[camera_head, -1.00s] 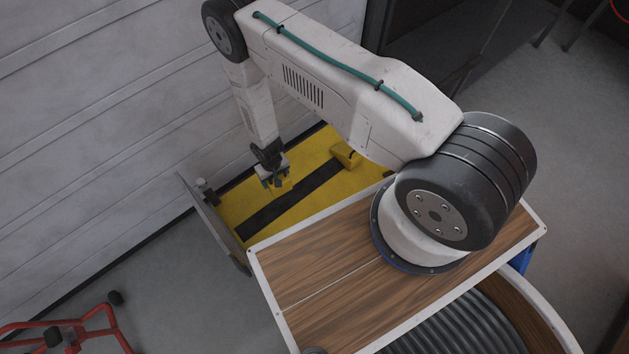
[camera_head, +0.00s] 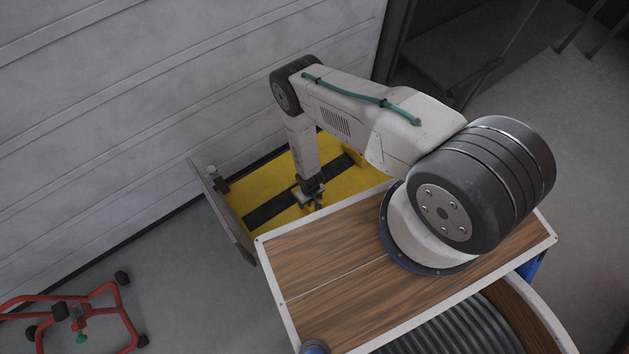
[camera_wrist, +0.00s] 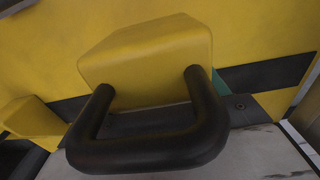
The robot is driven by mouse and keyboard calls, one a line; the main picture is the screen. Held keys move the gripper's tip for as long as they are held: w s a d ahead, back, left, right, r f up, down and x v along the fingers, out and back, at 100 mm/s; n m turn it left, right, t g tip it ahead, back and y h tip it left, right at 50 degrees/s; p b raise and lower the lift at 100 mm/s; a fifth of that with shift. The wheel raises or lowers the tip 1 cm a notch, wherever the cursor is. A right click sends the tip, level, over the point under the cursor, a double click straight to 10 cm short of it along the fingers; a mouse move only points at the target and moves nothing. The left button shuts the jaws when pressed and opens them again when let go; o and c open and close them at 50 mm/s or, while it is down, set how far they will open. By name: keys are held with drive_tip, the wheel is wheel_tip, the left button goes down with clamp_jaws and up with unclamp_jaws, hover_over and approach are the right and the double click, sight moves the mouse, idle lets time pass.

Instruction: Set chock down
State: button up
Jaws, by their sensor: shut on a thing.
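The yellow chock (camera_wrist: 150,55) with a thick black handle (camera_wrist: 150,150) fills the middle of the wrist view. My gripper (camera_head: 310,200) is shut on it, low over the near side of the yellow platform (camera_head: 285,172) in the head view. The platform has a black strip (camera_head: 270,207) along it, also behind the chock in the wrist view (camera_wrist: 265,75). In the head view the held chock blends into the yellow. Whether its underside touches the platform cannot be told.
Another yellow block (camera_head: 354,157) sits at the platform's far right end. A grey upright plate (camera_head: 222,212) stands at the platform's left end. A pale panelled wall (camera_head: 130,100) runs behind. A red wheeled stand (camera_head: 100,295) is on the floor at lower left.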

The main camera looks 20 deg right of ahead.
drive_tip(key=w+d, duration=0.1)
drive_tip(key=w, duration=0.2)
drive_tip(key=w+d, duration=0.2)
drive_tip(key=w, duration=0.1)
drive_tip(key=w+d, duration=0.1)
drive_tip(key=w, duration=0.1)
drive_tip(key=shift+w+d+f, duration=0.25)
drive_tip(key=shift+w+f, duration=0.15)
wheel_tip(320, 180, down, 2)
drive_tip(key=shift+s+f, duration=0.1)
drive_tip(key=shift+f, duration=0.7)
drive_tip(key=o, duration=1.5)
